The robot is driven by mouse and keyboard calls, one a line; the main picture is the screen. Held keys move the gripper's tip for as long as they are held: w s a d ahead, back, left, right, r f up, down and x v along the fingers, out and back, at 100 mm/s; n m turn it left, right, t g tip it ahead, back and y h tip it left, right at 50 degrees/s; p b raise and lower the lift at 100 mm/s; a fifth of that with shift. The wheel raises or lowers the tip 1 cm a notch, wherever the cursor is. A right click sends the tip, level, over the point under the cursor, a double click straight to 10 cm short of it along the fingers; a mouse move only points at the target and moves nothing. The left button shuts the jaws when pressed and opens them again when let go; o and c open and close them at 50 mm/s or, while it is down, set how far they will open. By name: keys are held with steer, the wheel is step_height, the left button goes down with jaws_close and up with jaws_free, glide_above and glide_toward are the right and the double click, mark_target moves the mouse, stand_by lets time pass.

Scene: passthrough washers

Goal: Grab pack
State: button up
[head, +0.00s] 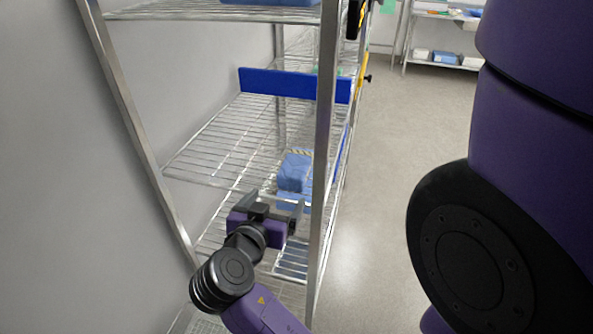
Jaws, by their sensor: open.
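A blue wrapped pack (294,172) lies on a lower wire shelf, behind the front post in the head view. A striped strip shows along its top edge. More blue shows just below it, and I cannot tell whether that is a second pack. My gripper (288,202) is open, in front of the pack and at the near side of it. Its fingers partly cover the lower part of the blue. The gap between the fingers and the pack is too small to judge.
The wire rack's front post (324,130) stands just right of my gripper. A wire shelf (210,145) with a blue back strip (293,84) lies above and left. A grey wall (60,180) is at the left. Open floor (400,130) lies right of the rack.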

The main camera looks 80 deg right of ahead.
steer(key=p, duration=0.3)
glide_toward(296, 162)
steer(key=x, duration=0.4)
steer(key=shift+d+f, duration=0.15)
steer(key=shift+d, duration=0.2)
steer(key=shift+p+x, duration=0.65)
steer(key=shift+x, duration=2.25)
steer(key=c, duration=1.7)
